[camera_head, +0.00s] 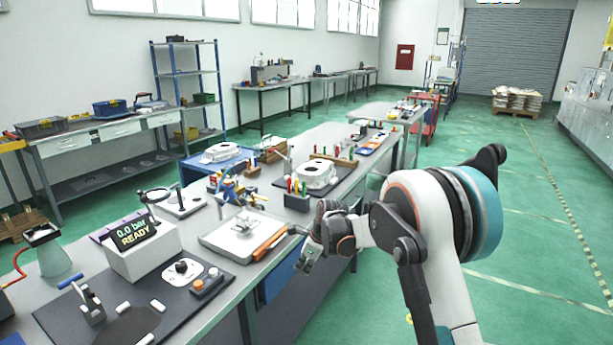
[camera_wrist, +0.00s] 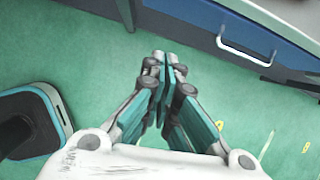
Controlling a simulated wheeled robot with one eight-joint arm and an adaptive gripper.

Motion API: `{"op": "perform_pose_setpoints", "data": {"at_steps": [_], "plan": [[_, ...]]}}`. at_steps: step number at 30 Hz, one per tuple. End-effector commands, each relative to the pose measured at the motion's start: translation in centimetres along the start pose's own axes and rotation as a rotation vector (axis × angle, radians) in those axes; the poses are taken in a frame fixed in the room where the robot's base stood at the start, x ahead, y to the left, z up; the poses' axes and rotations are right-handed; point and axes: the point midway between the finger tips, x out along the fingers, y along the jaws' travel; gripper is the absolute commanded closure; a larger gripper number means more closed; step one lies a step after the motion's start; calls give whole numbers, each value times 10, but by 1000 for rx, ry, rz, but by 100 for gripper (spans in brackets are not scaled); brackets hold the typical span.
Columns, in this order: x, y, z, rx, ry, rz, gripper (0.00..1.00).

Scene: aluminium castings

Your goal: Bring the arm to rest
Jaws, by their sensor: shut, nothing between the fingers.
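My arm (camera_head: 425,215) reaches in from the right of the head view, bent at a large teal and white joint. My gripper (camera_head: 303,266) hangs beside the front edge of the long workbench (camera_head: 222,290), pointing down. In the wrist view my gripper (camera_wrist: 163,62) has its two fingertips together, with nothing between them. Green floor lies below the fingers. A blue drawer front with a pale handle (camera_wrist: 245,50) shows at the upper right of the wrist view, apart from the fingertips.
The bench holds a display box (camera_head: 145,248) reading "0.0 bar READY", a white tray (camera_head: 215,240), a tool holder (camera_head: 298,202) and a round casting (camera_head: 316,175). A blue drawer (camera_head: 282,278) is under the bench near my gripper. The floor (camera_head: 540,250) at right is clear.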

Motion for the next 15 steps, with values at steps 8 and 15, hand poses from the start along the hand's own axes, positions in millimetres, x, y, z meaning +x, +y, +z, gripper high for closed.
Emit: {"op": "perform_pose_setpoints", "data": {"at_steps": [8,15], "plan": [[-111,16,-20,-322,22,-80,100],[-192,46,-48,-611,66,-143,100]]}}
